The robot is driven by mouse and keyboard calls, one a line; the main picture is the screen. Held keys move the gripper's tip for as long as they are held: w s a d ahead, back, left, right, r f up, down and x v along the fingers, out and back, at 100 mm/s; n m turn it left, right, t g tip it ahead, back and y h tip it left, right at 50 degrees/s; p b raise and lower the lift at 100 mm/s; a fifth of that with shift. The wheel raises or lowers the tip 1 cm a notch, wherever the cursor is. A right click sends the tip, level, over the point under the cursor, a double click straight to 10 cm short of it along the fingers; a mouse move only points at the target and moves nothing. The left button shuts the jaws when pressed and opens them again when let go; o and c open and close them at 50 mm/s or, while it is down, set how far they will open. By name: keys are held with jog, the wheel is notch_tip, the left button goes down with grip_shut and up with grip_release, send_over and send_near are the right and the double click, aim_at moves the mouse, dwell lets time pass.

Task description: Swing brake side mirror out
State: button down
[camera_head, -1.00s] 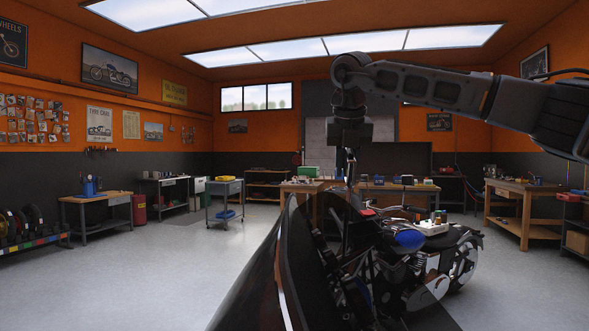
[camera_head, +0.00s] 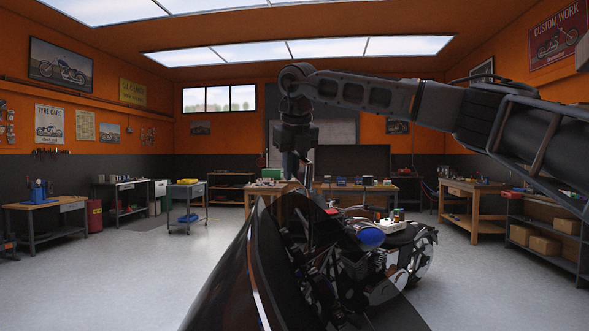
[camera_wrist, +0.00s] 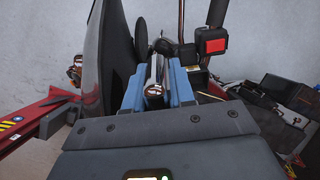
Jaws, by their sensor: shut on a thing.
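The motorcycle (camera_head: 385,262) stands in front of me with a dark windscreen or fairing (camera_head: 232,285) nearest. My gripper (camera_head: 302,180) points down at its handlebar area, and its tips are hard to make out there. In the wrist view, the blue fingers of my gripper (camera_wrist: 155,88) are closed on a slim metallic part, apparently the stem of the brake side mirror (camera_wrist: 154,72). A dark rounded shape just beyond the fingers may be the mirror head; I cannot tell its angle. A dark curved panel (camera_wrist: 94,75) stands close left of the fingers.
A red and black block (camera_wrist: 211,42) sits right of the fingers in the wrist view. Workbenches (camera_head: 472,200) and a grey cart (camera_head: 187,192) stand back from the motorcycle. A shelf with boxes (camera_head: 545,240) is at right. The floor at left is clear.

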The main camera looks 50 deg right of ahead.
aim_at(295, 153)
jog(key=shift+w+a+r, duration=0.1)
jog(key=shift+a, duration=0.05)
jog(key=c, duration=1)
grip_release()
jog(key=shift+c, duration=0.2)
jog(key=shift+b+v, duration=0.7)
jog(key=shift+v, duration=3.15)
jog(key=shift+a, duration=0.1)
